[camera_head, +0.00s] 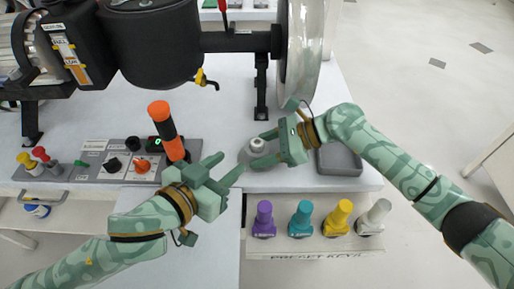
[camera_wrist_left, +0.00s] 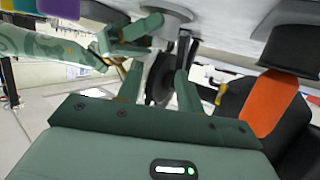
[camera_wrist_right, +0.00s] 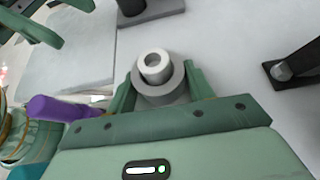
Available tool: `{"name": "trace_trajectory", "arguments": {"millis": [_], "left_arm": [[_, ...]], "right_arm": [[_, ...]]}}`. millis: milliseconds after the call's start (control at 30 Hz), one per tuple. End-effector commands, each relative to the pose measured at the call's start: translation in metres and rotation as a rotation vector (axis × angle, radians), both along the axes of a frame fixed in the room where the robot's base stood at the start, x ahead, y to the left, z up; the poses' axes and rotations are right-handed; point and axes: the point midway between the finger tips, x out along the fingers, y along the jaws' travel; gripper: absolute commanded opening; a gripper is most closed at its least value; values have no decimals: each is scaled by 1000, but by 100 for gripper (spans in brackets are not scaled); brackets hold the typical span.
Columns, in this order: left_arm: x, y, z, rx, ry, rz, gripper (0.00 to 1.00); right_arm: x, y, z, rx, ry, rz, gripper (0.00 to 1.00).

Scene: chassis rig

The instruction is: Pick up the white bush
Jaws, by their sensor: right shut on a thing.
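The white bush (camera_head: 257,144) is a short hollow ring near the front of the white table, at a grey round base (camera_head: 250,160). My right gripper (camera_head: 265,148) is shut on it, one finger on each side. In the right wrist view the bush (camera_wrist_right: 154,64) stands upright between the fingers, with the grey round base (camera_wrist_right: 168,95) below. I cannot tell whether it is lifted. My left gripper (camera_head: 226,168) is open and empty, left of the bush. In the left wrist view the fingers (camera_wrist_left: 158,85) are apart, with my right gripper (camera_wrist_left: 125,45) beyond them.
A grey tray (camera_head: 340,160) lies right of my right gripper. A control panel (camera_head: 120,162) and an orange-black handle (camera_head: 165,128) stand left. Purple, teal, yellow and white keys (camera_head: 300,219) line the lower shelf. The chassis wheel (camera_head: 302,50) and axle rise behind.

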Motion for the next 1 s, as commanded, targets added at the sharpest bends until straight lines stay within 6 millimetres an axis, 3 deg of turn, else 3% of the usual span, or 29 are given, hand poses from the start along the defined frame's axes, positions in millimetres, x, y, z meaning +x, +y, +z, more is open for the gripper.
{"name": "trace_trajectory", "arguments": {"millis": [100,600,867,900,1000], "left_arm": [[19,-12,-6,0,-4,0,37],[69,-48,-26,-2,-2,0,37],[73,-51,-28,-1,-1,-1,37],[73,-51,-28,-1,-1,-1,34],[73,-51,-28,-1,-1,-1,6]], "right_arm": [[0,0,1,1,0,-1,39],[0,0,1,1,0,-1,39],[0,0,1,1,0,0,39],[0,0,1,1,0,0,39],[0,0,1,1,0,0,39]]}}
